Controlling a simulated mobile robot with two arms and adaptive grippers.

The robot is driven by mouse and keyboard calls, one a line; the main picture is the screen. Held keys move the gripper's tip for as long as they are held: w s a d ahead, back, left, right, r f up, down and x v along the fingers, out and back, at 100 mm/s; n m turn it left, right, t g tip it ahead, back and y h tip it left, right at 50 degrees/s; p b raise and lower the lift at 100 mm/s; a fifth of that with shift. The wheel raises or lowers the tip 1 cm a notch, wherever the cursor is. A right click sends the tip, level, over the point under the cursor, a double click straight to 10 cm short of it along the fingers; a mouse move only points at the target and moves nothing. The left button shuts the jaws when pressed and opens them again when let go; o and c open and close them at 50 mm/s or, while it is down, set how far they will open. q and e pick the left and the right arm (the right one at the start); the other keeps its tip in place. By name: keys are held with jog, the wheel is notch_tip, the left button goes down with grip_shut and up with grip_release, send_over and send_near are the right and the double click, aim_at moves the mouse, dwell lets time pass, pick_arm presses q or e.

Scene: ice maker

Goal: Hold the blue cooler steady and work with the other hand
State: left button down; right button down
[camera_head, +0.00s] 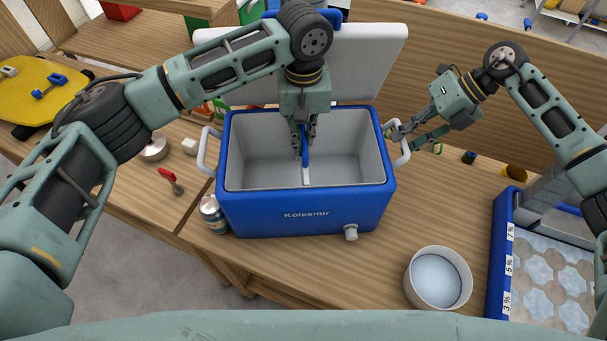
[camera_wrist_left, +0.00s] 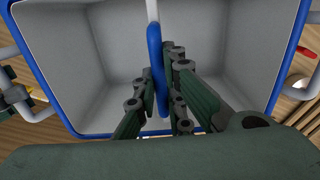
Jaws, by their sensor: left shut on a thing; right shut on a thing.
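The blue cooler (camera_head: 305,218) stands on the wooden table with its white lid (camera_head: 370,50) open. Its inside looks empty apart from a blue-handled piece (camera_head: 305,150) with a white stem; what its lower end is, I cannot tell. My left gripper (camera_head: 303,140) reaches down into the cooler and is shut on the blue handle. The left wrist view shows this blue handle (camera_wrist_left: 157,70) between the fingers (camera_wrist_left: 165,95). My right gripper (camera_head: 396,133) is shut on the white side handle (camera_head: 402,153) at the cooler's right; its fingers partly hide that handle.
A can (camera_head: 212,214) stands close to the cooler's front left corner. A white round bowl (camera_head: 438,278) sits front right, beside a blue-framed ice maker (camera_head: 503,255). A red-handled tool (camera_head: 170,180) lies to the left. The table between cooler and bowl is clear.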

pick_arm(q)
jog(key=shift+r, duration=3.4)
jog(key=shift+r, duration=1.85)
pick_arm(e)
jog(key=c, duration=1.8)
grip_release()
jog(key=shift+d, duration=0.1)
jog(key=shift+c, duration=0.2)
jog(key=shift+r, duration=0.15)
